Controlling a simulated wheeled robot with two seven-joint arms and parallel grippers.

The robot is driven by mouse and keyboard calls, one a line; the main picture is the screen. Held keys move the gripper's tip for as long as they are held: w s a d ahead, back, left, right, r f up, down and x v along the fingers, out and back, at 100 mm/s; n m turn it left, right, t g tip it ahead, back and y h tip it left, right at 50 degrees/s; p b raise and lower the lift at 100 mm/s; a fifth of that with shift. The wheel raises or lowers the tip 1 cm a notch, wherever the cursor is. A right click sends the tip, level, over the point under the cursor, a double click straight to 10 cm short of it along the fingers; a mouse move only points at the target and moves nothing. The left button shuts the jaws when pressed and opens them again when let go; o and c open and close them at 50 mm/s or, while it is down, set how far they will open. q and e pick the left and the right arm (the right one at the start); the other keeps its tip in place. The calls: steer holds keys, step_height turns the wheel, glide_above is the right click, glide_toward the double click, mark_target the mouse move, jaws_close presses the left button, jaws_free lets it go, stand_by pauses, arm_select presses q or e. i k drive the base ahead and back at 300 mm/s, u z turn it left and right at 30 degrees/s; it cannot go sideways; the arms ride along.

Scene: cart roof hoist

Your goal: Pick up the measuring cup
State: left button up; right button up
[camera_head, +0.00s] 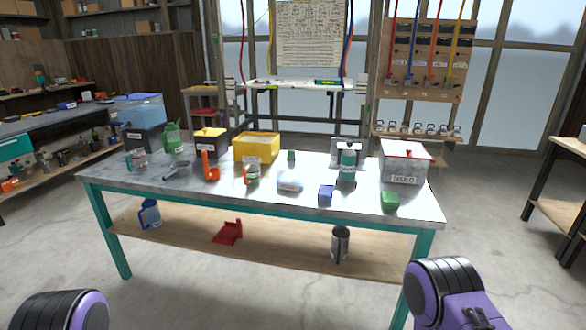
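A small dark grey cup with a handle pointing left (178,170) lies on the left part of the workbench top (215,196), and it looks most like the measuring cup. It is too small to be sure. A clear cup-like container with red and teal parts (136,161) stands left of it. Another clear container with orange at its side (252,174) stands near the middle. Only purple and black parts of my arms show at the lower left and lower right. Neither gripper is in view.
A green watering can (174,139), an orange tool (209,167), a yellow bin (257,146), a teal bottle (347,164) and a clear lidded box (404,163) crowd the top. The lower shelf holds a metal can (340,244). The floor in front is clear.

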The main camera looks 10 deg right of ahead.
mark_target(251, 171)
steer(key=z, duration=0.5)
steer(key=i, duration=0.8)
steer(key=z, duration=0.2)
